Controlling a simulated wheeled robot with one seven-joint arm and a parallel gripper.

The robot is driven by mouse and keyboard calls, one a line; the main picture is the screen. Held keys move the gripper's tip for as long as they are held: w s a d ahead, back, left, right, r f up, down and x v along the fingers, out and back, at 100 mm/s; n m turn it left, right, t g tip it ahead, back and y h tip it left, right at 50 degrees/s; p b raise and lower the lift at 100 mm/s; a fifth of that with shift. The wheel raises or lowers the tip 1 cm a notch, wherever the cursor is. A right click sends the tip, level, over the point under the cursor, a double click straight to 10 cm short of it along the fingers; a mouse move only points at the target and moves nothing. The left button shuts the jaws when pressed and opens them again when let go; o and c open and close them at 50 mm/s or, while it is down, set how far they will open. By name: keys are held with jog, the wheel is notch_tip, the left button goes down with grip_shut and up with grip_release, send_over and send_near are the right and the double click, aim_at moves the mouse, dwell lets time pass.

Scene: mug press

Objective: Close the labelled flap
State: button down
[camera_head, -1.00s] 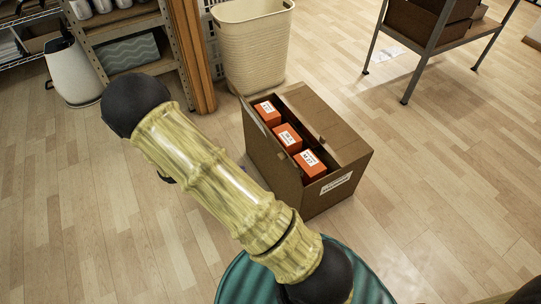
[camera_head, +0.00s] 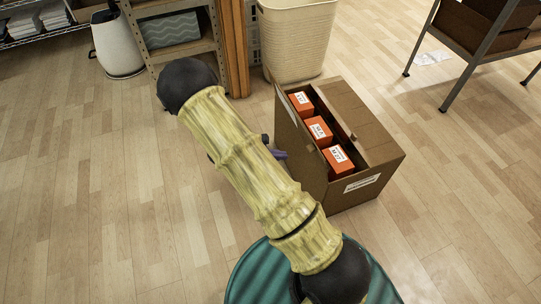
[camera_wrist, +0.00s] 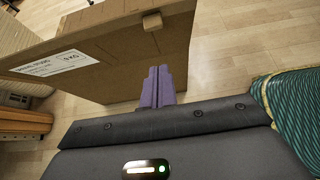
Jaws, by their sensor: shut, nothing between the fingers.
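An open brown cardboard box (camera_head: 372,165) stands on the floor in the head view. Its left flap (camera_head: 291,122) stands up along the left side; its right flap (camera_head: 358,115) lies over the right part of the top. In the wrist view a cardboard flap (camera_wrist: 112,42) with a white printed label (camera_wrist: 55,63) and a small tab fills the upper left. My gripper (camera_wrist: 157,72), with purple fingers, is shut and empty in front of this panel. In the head view my gripper (camera_head: 280,154) is left of the box, close to the left flap; contact cannot be told.
Several orange packages (camera_head: 319,130) sit inside the box. A cream bin (camera_head: 297,42) stands behind it, and a metal shelf (camera_head: 180,40) stands at the back left. A metal table (camera_head: 470,60) is at the back right.

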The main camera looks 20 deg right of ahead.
jog(key=d+b, duration=0.1)
jog(key=d, duration=0.6)
jog(key=shift+f+b, duration=0.35)
jog(key=shift+f, duration=0.1)
jog(key=shift+w+r, duration=0.1)
